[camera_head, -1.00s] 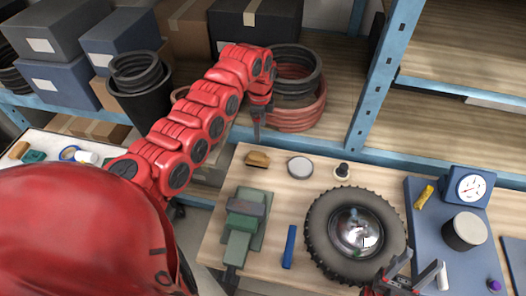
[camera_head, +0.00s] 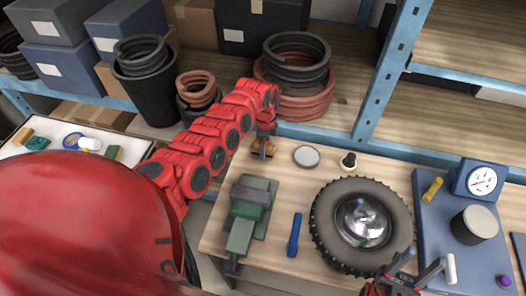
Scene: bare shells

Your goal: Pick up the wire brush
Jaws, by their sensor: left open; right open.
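The wire brush (camera_head: 270,152), a small brown block as far as I can make it out, lies near the back left of the wooden workbench (camera_head: 330,173). My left gripper (camera_head: 263,146) points down right at the brush and hides part of it. Its jaws are open, but they are small, and I cannot tell whether they touch the brush. My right gripper (camera_head: 424,268) is open and empty at the bottom right, in front of the wheel.
A green vise (camera_head: 250,212), a blue bar (camera_head: 294,235) and a wheel with a black tyre (camera_head: 325,235) are on the bench. A round grey lid (camera_head: 306,157) lies right of the brush. A blue shelf post (camera_head: 390,75) stands behind.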

